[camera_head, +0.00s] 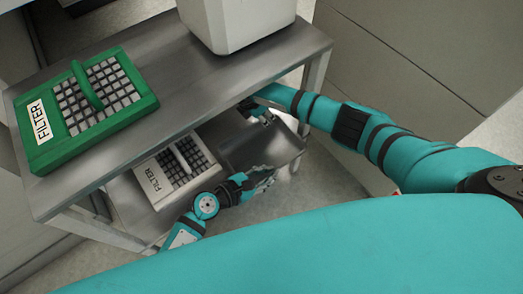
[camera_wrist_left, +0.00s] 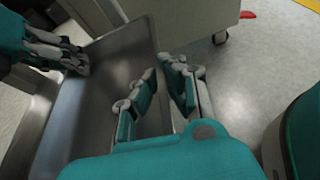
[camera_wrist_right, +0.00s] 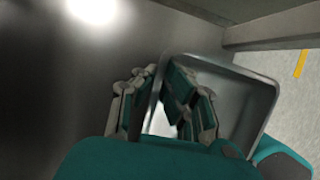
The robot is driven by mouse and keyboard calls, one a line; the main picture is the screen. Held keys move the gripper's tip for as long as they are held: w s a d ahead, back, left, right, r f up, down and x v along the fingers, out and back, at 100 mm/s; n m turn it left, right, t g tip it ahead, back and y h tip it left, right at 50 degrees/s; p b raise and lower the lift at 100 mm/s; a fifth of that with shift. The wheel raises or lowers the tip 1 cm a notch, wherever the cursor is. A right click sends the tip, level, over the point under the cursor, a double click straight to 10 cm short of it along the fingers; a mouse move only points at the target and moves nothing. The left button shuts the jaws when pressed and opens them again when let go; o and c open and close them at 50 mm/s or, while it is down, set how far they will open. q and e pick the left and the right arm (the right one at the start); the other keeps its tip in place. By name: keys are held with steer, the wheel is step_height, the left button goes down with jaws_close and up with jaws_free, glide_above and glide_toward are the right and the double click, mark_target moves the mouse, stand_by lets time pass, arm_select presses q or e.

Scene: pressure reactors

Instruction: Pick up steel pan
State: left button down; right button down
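The steel pan (camera_head: 265,148) is a grey rectangular tray at the right end of the cart's lower level, partly hidden under the top shelf. My left gripper (camera_head: 268,177) is at its near edge. In the left wrist view, the fingertips (camera_wrist_left: 159,66) close in on both sides of the pan's rim (camera_wrist_left: 152,30). My right gripper (camera_head: 262,112) is at the far edge, below the top shelf. In the right wrist view, its fingertips (camera_wrist_right: 159,66) close in on the pan's rim (camera_wrist_right: 215,63). Both appear shut on the pan. I cannot tell whether it is clear of the shelf.
The cart's top shelf (camera_head: 175,75) overhangs the pan and carries a green filter (camera_head: 88,108) and a white box-shaped device (camera_head: 238,22). A white filter (camera_head: 175,170) lies left of the pan on the lower level. A cart leg (camera_head: 313,85) stands near my right arm.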

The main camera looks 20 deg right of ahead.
arm_select(q)
steer(key=shift+r, duration=0.15)
arm_select(e)
steer(key=shift+r, duration=0.15)
